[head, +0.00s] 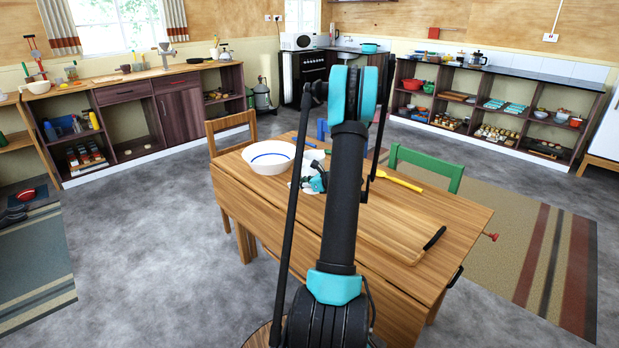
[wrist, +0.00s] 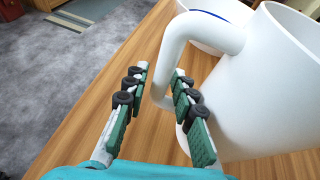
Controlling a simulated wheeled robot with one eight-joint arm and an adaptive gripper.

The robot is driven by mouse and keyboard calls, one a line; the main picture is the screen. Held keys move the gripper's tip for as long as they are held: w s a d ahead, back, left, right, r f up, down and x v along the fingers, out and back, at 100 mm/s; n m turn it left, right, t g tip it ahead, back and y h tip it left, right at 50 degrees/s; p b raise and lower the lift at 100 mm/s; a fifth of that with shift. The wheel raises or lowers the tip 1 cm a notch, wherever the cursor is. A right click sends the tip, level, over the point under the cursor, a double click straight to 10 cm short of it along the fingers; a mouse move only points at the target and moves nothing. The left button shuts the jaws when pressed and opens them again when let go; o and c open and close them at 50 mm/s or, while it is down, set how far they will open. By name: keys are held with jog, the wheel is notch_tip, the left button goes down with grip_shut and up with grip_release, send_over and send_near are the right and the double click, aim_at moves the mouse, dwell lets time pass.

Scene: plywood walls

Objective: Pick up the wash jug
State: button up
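The white wash jug (wrist: 262,85) fills the right of the wrist view, with its thick looped handle (wrist: 205,28) toward my gripper. My gripper (wrist: 164,80) is open. The lower part of the handle shows between its two green-padded fingers, and the right finger overlaps the gap between handle and jug body. I cannot tell whether either finger touches it. In the head view the jug (head: 309,160) stands on the wooden table, mostly hidden by my gripper (head: 314,183) and arm.
A white bowl with a blue line (head: 267,158) stands left of the jug on the table (head: 240,195). A tray with a black handle (head: 405,240) and a yellow utensil (head: 400,181) lie to the right. A wooden chair (head: 228,128) and green chair (head: 428,165) flank the table.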

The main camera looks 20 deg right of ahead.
grip_shut()
jog(key=shift+r, duration=0.2)
dwell(0.4)
